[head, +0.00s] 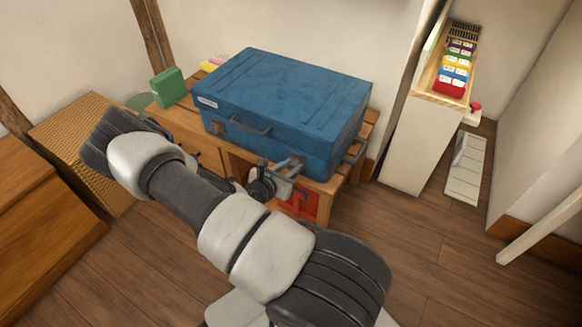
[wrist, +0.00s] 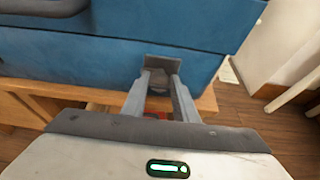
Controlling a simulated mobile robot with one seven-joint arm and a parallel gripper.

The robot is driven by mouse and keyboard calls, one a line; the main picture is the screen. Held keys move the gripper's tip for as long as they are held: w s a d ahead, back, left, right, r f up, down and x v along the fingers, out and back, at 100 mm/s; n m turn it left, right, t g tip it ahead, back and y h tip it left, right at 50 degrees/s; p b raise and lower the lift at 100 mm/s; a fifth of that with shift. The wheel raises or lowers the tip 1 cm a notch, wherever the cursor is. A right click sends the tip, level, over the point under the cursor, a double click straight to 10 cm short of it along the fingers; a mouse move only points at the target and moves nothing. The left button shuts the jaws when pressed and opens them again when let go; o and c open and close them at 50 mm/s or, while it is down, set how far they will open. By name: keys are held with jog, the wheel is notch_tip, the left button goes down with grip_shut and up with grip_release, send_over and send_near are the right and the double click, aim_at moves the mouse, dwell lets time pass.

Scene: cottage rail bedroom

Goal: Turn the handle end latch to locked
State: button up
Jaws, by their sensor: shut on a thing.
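A blue case (head: 285,100) lies shut on a wooden desk. Its front has a carry handle (head: 250,127) in the middle and a grey latch (head: 220,123) toward the left. A second latch is at the front right, near the end with a side handle (head: 354,153). My gripper (head: 291,165) is at this right latch. In the wrist view my gripper (wrist: 160,88) is shut on the latch (wrist: 163,63), a grey plate against the case's blue front wall (wrist: 70,65). The fingers hide most of the latch, so I cannot tell its setting.
The wooden desk (head: 180,123) holds a green box (head: 168,86) left of the case. Red things (head: 302,203) sit below the desk's right end. A white shelf unit (head: 408,145) stands at the right. Open wooden floor (head: 415,240) lies at front right.

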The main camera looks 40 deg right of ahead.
jog(key=m+t+p, duration=0.1)
jog(key=m+p, duration=0.1)
jog(key=p, duration=0.1)
jog(key=shift+s+d+t+y, duration=0.1)
jog(key=shift+s+t+y, duration=0.2)
jog(key=shift+t+y, duration=0.1)
jog(key=shift+s+f+m+t+h+p, duration=0.1)
jog(key=shift+f+m+t+h+p, duration=0.15)
jog(key=shift+m+t, duration=1.2)
jog(key=shift+s+f+m+t+h+p, duration=0.15)
jog(key=shift+m+t+p, duration=0.35)
jog(key=shift+m, duration=1.85)
jog(key=shift+w+f+m+t+h+p, duration=0.1)
jog(key=shift+f+m+t+p, duration=0.1)
jog(key=shift+m+t, duration=1.3)
jog(key=shift+m+g, duration=0.45)
jog(key=shift+m, duration=0.05)
jog(key=o, duration=1)
jog(key=shift+d, duration=0.1)
jog(key=shift+s, duration=0.1)
